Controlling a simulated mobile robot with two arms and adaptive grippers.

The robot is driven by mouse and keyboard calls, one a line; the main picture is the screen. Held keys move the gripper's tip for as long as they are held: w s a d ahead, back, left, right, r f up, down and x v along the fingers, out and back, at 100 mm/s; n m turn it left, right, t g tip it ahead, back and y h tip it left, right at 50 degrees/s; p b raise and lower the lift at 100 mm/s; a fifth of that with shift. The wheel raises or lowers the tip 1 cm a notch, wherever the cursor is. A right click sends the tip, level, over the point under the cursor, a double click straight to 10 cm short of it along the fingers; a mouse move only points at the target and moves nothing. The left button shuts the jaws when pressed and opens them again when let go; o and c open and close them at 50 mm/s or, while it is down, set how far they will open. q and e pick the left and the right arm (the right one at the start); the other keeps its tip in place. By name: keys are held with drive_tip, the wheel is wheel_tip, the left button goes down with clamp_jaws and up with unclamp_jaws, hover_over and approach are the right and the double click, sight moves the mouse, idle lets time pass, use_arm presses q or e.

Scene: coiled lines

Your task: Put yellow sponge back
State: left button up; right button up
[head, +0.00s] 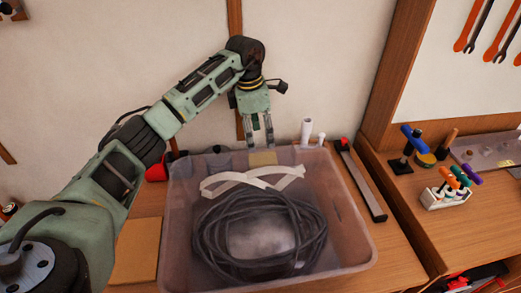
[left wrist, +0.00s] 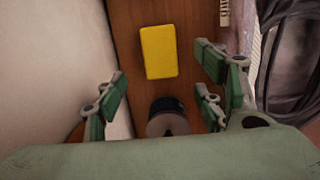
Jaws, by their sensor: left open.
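The yellow sponge (left wrist: 159,52) lies flat on the wooden surface between the wall and the bin, in the left wrist view. In the head view the sponge (head: 263,158) shows dimly behind the translucent bin's back wall. My left gripper (head: 258,138) points down above that strip, close over the sponge. My right gripper is in neither view.
A translucent bin (head: 350,243) holds a coiled dark cable (head: 215,235) and white strips. A dark round container (left wrist: 167,118) stands near the sponge. Tools (head: 406,148) stand on the right-hand bench.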

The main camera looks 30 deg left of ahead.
use_arm(q)
drive_tip(key=shift+a+r, duration=0.1)
drive_tip(key=shift+r, duration=1.15)
